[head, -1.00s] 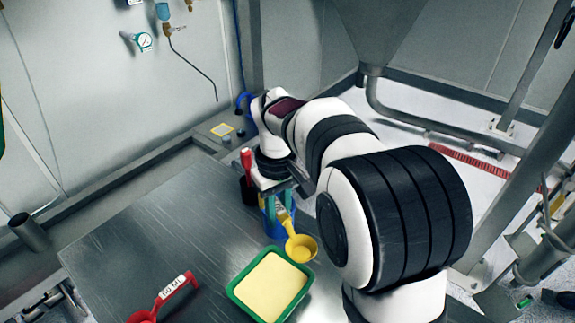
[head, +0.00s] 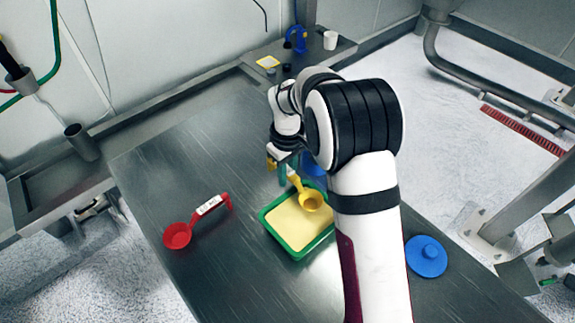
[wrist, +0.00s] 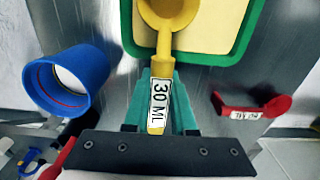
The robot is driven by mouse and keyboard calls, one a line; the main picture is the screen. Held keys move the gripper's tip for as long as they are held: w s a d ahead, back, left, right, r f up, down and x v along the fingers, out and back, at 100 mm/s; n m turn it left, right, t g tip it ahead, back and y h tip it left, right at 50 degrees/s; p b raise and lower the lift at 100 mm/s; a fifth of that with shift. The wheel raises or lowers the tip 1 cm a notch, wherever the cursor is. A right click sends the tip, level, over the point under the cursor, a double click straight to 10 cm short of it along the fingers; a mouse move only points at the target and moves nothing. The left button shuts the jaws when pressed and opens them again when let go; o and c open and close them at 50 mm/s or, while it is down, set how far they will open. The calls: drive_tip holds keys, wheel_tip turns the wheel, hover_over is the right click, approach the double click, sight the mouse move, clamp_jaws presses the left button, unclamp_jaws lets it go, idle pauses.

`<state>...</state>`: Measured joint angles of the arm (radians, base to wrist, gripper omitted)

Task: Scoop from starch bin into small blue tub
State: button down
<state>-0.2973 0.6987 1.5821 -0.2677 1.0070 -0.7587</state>
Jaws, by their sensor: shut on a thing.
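The starch bin is a green tray (head: 265,222) of pale yellow powder on the metal table; its green rim also shows at the top of the wrist view (wrist: 243,45). My gripper (head: 288,174) has teal fingers shut on the handle of a yellow scoop (head: 311,201) marked 30 ML. The scoop's bowl is over the bin's far right part; I cannot tell if it touches the powder. The small blue tub (wrist: 45,88) stands left of the scoop in the wrist view, with a pale interior. In the head view the tub (head: 313,165) is mostly hidden behind my arm.
A red scoop (head: 178,235) with a white label lies left of the bin. A blue lid (head: 426,257) lies on the table to the right of my arm. A white cup (head: 330,40) stands on the far ledge.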

wheel_tip(320, 180, down, 4)
drive_tip(key=shift+r, duration=0.25)
drive_tip(key=s+a, duration=0.4)
drive_tip(key=shift+w+d, duration=1.2)
drive_tip(key=shift+w, duration=0.05)
drive_tip(key=shift+w+d+r, duration=0.15)
drive_tip(key=shift+r, duration=0.05)
wheel_tip(320, 180, up, 7)
drive_tip(key=shift+f, duration=0.1)
drive_tip(key=shift+s+a+f+t+h, duration=0.1)
drive_tip(key=shift+s+a+t+h, duration=0.15)
drive_tip(key=shift+t+h, duration=0.45)
drive_tip(key=shift+s+a+f+t+h, duration=0.1)
drive_tip(key=shift+s+a+t+h, duration=0.1)
drive_tip(key=shift+t+h, duration=0.5)
drive_tip(key=shift+s+a+f+t+h, duration=0.1)
drive_tip(key=shift+s+a+t+h, duration=0.15)
drive_tip(key=shift+t+h, duration=0.45)
